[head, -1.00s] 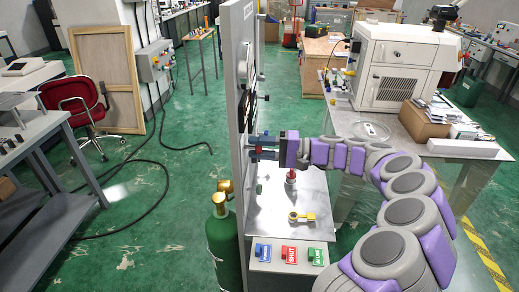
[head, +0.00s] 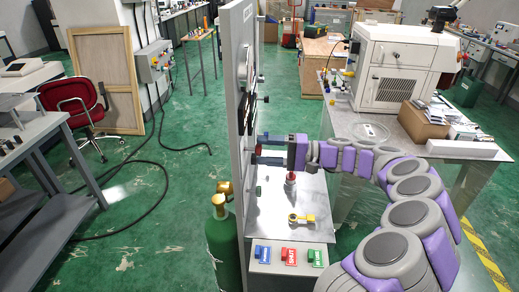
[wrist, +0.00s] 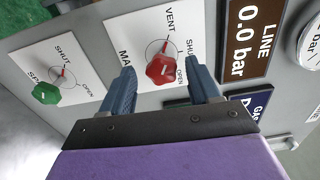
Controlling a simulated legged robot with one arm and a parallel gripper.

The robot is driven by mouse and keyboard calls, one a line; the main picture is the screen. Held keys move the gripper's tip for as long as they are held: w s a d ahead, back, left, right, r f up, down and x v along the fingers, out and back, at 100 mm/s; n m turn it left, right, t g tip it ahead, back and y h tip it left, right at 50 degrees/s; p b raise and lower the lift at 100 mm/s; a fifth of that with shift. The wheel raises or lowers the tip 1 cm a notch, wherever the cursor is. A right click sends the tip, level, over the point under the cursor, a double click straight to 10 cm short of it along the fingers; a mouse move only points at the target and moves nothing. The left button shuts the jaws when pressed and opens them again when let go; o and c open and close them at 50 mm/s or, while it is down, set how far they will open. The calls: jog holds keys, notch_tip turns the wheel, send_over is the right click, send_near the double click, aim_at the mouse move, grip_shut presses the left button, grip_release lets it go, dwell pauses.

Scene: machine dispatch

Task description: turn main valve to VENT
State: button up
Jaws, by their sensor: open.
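The main valve is a red knob (wrist: 160,72) on a white plate (wrist: 130,28) lettered VENT, SHUT and OPEN, with the name partly hidden. Its exact setting is hard to tell. My gripper (wrist: 161,64) is open, its two blue fingers on either side of the knob in the wrist view; contact is not visible. In the head view my gripper (head: 259,149) faces the upright panel (head: 242,200) from the right, with its fingers spread one above the other. The panel is seen nearly edge-on there, so the knob is not clear.
A green spare knob (wrist: 46,94) is beside the main valve. A LINE gauge sign (wrist: 249,38) reads 0.0 bar. A green cylinder (head: 224,245) stands at left.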

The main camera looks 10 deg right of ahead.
jog(key=p+v, duration=0.2)
jog(key=v, duration=1.3)
jog(key=shift+w, duration=0.1)
